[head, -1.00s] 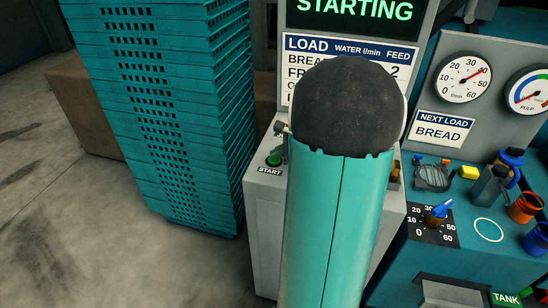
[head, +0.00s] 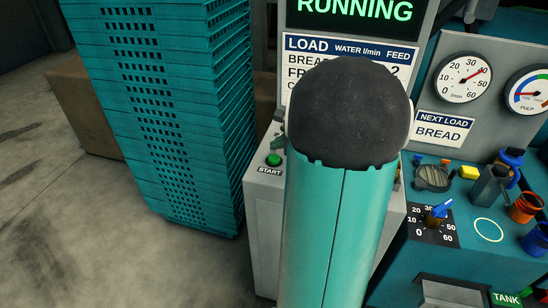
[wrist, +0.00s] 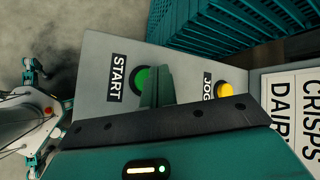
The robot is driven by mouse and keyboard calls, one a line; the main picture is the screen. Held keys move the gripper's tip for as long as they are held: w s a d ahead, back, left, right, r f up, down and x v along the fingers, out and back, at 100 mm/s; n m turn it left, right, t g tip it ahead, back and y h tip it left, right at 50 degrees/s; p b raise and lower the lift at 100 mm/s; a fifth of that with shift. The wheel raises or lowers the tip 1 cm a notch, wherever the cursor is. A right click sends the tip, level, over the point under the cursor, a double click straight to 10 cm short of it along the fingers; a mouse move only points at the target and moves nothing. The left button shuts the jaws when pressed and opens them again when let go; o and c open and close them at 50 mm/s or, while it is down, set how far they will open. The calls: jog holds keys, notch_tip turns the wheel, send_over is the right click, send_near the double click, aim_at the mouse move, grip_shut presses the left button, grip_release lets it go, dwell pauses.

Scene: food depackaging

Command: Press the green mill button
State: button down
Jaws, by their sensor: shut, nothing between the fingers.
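The green START button (head: 273,160) sits on the grey control box (head: 262,215), with a START label below it. It also shows in the wrist view (wrist: 139,80), partly covered by my fingers. My gripper (wrist: 158,76) is shut and empty, its green fingers beside and over the button's edge. In the head view the fingertips (head: 278,144) show just above the button, mostly hidden behind my arm. I cannot tell from the wrist view how wide the gap to the button is. The display (head: 354,10) above reads RUNNING in green.
A yellow JOG button (wrist: 225,89) is on the same panel. A tall stack of teal crates (head: 165,110) stands close on the left. On the right is a teal console (head: 400,260) with a blue-pointer dial (head: 437,216) and gauges (head: 464,78).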

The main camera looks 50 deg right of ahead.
aim_at(277, 159)
jog(key=shift+r, duration=1.8)
jog(key=s+a+r+n+g+y, duration=0.15)
jog(key=a+n, duration=0.45)
jog(key=a, duration=0.6)
jog(key=a+r+n+g, duration=0.25)
jog(key=a+n, duration=0.35)
jog(key=a, duration=0.5)
jog(key=s+a+n+h, duration=0.3)
jog(key=s+a+n, duration=0.7)
jog(key=a+n, duration=0.2)
jog(key=shift+s+a+r+n+t, duration=0.35)
jog(key=shift+r+n, duration=0.1)
jog(key=shift+n, duration=0.15)
